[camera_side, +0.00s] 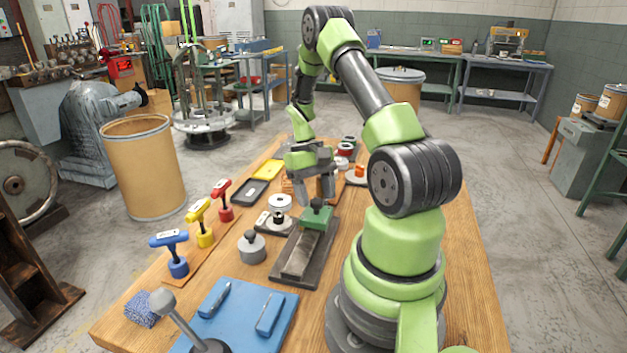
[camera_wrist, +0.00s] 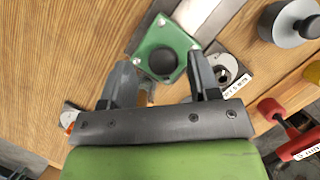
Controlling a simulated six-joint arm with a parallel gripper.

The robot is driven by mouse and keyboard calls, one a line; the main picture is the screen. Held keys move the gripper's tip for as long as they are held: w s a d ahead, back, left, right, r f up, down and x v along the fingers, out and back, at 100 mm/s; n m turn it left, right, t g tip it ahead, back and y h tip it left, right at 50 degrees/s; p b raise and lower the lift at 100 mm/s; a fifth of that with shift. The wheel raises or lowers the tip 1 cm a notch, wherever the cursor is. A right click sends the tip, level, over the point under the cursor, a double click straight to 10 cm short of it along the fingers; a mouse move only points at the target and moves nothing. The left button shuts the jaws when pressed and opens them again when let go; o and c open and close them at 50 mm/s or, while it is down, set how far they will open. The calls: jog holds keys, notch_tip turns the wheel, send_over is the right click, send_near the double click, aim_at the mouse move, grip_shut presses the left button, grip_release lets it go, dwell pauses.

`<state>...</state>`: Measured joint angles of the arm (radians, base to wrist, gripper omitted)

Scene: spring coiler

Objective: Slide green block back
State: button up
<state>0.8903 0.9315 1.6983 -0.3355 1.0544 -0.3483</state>
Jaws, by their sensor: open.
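The green block (camera_side: 316,217) with a dark round knob on top sits on a dark rail plate (camera_side: 296,262) with a light metal track, at the far end of that track. In the wrist view the green block (camera_wrist: 162,52) shows with its dark knob between and just beyond my fingertips. My gripper (camera_side: 318,190) is open above the block, with its fingers pointing down. In the wrist view my gripper (camera_wrist: 160,78) has one finger on each side of the knob. Whether a finger touches the block, I cannot tell.
Beside the rail are a grey knobbed weight (camera_side: 251,247) and a plate with a white ring (camera_side: 279,204). Red, yellow and blue T-handles (camera_side: 168,243) stand on the left. A blue mat (camera_side: 240,312) and a grey ball-topped lever (camera_side: 165,303) are at the near edge.

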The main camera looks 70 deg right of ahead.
jog(key=v, duration=0.9)
jog(key=shift+r, duration=0.25)
jog(key=w+a+r+n+t+h, duration=0.1)
jog(key=w+a+r+t, duration=0.1)
jog(key=a+r, duration=0.45)
jog(key=w+a+r+n+t+h, duration=0.2)
jog(key=a+r, duration=0.4)
jog(key=a, duration=0.2)
jog(key=s+a+r+n+t+y, duration=0.1)
jog(key=s+a+r+n+t, duration=0.1)
jog(key=s+a+t, duration=0.4)
jog(key=s+a+r, duration=0.1)
jog(key=s+a, duration=0.2)
jog(key=a, duration=0.3)
jog(key=shift+a+y, duration=0.4)
jog(key=shift+r, duration=0.1)
